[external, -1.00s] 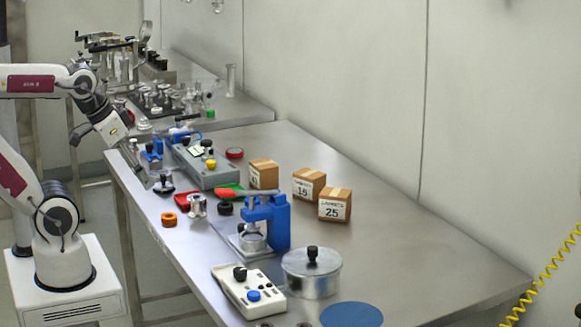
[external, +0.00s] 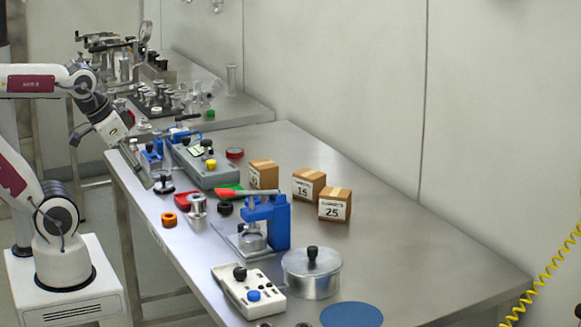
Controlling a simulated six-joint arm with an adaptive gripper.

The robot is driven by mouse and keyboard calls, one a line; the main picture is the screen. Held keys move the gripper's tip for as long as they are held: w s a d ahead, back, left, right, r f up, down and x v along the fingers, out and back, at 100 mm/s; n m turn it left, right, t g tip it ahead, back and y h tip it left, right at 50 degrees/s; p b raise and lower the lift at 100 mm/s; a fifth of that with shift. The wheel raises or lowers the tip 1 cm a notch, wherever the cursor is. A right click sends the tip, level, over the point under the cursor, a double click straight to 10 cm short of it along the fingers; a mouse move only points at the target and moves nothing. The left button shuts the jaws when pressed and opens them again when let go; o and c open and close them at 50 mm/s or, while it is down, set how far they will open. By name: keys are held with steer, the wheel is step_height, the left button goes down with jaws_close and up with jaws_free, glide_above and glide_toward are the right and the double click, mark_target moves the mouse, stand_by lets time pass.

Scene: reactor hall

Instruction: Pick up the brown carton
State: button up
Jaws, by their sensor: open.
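Three brown cartons with white labels stand in a row on the steel table: one at the left (external: 263,174), a middle one labelled 15 (external: 308,185), and a front one labelled 25 (external: 335,205). My gripper (external: 149,184) is open and empty, above the table's left edge, well to the left of the cartons. Its fingertips are small and hard to make out here.
A blue press with a red lever (external: 268,222) stands between my gripper and the cartons. A grey box (external: 207,168), red tray (external: 186,200), metal pot (external: 311,272), white control box (external: 247,290) and blue disc (external: 352,315) are around it. The table right of the cartons is clear.

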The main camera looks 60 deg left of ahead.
mark_target(264, 175)
steer(key=o, duration=0.4)
steer(key=w+a+t+y, duration=0.1)
steer(key=w+a, duration=0.4)
steer(key=w, duration=0.3)
steer(key=w+a+n+t+y, duration=0.1)
steer(key=w+a+t, duration=0.1)
steer(key=w+a, duration=0.45)
steer(key=w+a+t+y, duration=0.1)
steer(key=w+a, duration=0.2)
steer(key=w, duration=0.6)
steer(key=w+a+f+t, duration=0.1)
steer(key=w+a+f, duration=0.2)
steer(key=w, duration=0.1)
steer(key=w+a+f+t+h, duration=0.1)
steer(key=w+a+f, duration=0.2)
steer(key=f, duration=0.1)
steer(key=w+a+f+t+h, duration=0.1)
steer(key=w+a+f, duration=0.1)
steer(key=w+f, duration=0.1)
steer(key=shift+w+a+f+m+t, duration=0.1)
steer(key=shift+w+a+m+t, duration=0.1)
steer(key=shift+w, duration=0.25)
steer(key=shift+w+a+f+m+t, duration=0.1)
steer(key=shift+w+a+m, duration=0.1)
steer(key=shift+w, duration=0.2)
steer(key=shift+w+a+f+h, duration=0.15)
steer(key=shift+f+h, duration=0.25)
steer(key=shift+f, duration=0.2)
